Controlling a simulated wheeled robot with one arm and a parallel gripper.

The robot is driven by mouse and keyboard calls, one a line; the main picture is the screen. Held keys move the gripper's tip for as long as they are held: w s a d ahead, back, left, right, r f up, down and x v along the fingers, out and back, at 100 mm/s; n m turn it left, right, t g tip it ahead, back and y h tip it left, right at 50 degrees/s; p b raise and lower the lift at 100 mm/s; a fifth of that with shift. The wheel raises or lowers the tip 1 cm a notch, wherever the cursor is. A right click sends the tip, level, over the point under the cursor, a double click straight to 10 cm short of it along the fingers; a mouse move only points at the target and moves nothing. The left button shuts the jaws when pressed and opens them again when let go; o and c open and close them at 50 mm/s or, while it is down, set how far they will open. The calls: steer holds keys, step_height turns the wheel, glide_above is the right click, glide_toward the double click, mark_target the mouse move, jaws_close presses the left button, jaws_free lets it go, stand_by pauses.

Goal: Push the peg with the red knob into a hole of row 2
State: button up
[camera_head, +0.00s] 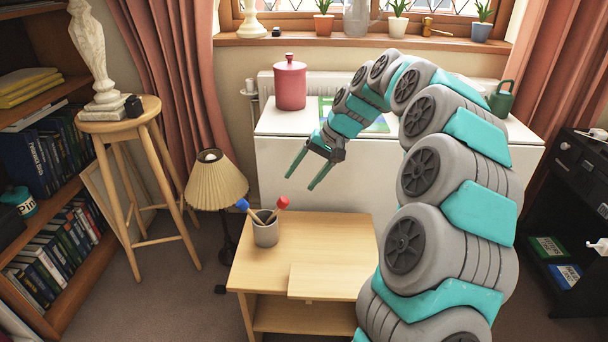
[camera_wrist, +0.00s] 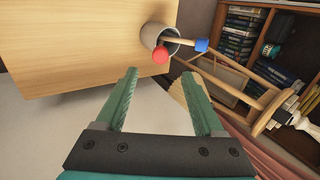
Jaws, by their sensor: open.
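The peg with the red knob (camera_head: 281,203) leans in a grey cup (camera_head: 266,234) on the small wooden desk, knob up. A second peg with a blue knob (camera_head: 243,204) leans the other way in the same cup. In the wrist view the red knob (camera_wrist: 160,56) and the blue knob (camera_wrist: 201,45) show at the mouth of the cup (camera_wrist: 168,32). My gripper (camera_head: 307,172) is open and empty, in the air above and behind the cup; its fingers also show in the wrist view (camera_wrist: 163,100). I see no board with rows of holes clearly in either view.
The desk top (camera_head: 325,240) is mostly bare, with a raised panel (camera_head: 328,280) at its front. A lamp (camera_head: 215,180) stands close to its left. Behind it is a white cabinet (camera_head: 265,150) bearing a red canister (camera_head: 290,84) and a green-edged flat item (camera_head: 380,124).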

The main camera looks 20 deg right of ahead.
mark_target(285, 200)
steer(key=shift+b+x, duration=1.1)
steer(key=shift+x, duration=4.25)
jaws_close()
steer(key=shift+r, duration=0.15)
steer(key=p+v, duration=0.2)
steer(key=v, duration=0.9)
steer(key=shift+s, duration=0.1)
